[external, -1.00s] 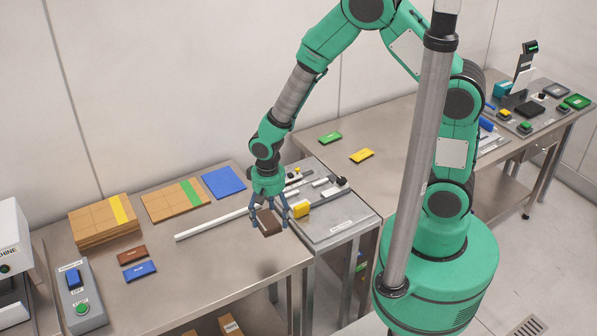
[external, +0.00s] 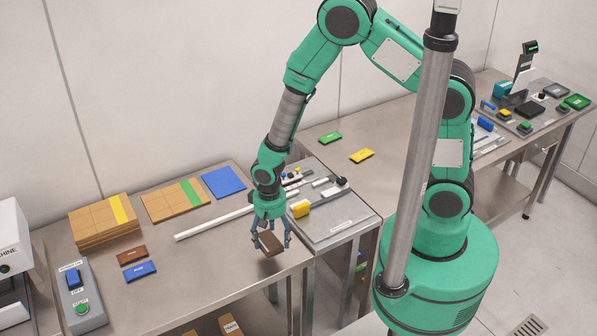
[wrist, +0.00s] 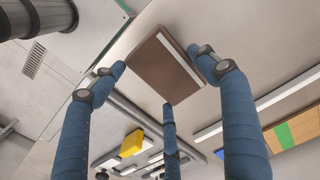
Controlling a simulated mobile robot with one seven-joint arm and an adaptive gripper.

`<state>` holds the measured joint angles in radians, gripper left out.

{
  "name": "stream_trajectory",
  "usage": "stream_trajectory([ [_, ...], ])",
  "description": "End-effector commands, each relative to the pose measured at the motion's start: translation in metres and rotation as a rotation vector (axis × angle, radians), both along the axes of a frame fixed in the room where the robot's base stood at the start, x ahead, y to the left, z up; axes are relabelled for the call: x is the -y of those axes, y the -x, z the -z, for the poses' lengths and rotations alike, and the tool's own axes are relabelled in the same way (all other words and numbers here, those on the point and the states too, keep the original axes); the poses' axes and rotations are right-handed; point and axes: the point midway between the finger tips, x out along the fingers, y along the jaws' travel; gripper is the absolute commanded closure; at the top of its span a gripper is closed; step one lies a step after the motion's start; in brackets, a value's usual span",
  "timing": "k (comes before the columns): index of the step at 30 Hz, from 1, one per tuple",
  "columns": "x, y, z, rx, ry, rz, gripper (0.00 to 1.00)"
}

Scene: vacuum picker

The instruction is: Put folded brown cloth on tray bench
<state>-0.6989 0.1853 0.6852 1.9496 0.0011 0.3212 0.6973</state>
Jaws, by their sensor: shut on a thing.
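The folded brown cloth (external: 270,243) is a small flat brown block held in my gripper (external: 273,244). In the external view it hangs tilted above the front right part of the left steel bench (external: 215,262), clear of the top. In the wrist view the cloth (wrist: 160,66) sits at the tips of my blue fingers (wrist: 165,78), with a pale strip along one edge. My gripper is shut on it. Which bench is the tray bench is not marked legibly.
On the left bench lie cardboard stacks (external: 95,223), a blue sheet (external: 224,182), a white bar (external: 225,220), and brown (external: 131,255) and blue packets (external: 139,271). A fixture plate with a yellow block (external: 300,208) stands to the right. The bench's front middle is clear.

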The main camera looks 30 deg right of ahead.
Motion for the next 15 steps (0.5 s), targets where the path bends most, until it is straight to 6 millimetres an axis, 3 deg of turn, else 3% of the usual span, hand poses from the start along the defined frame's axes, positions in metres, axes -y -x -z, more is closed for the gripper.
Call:
stream_trajectory([
  [15,-0.0032,-0.0042,0.0002,0.000,0.000,0.000,0.48],
])
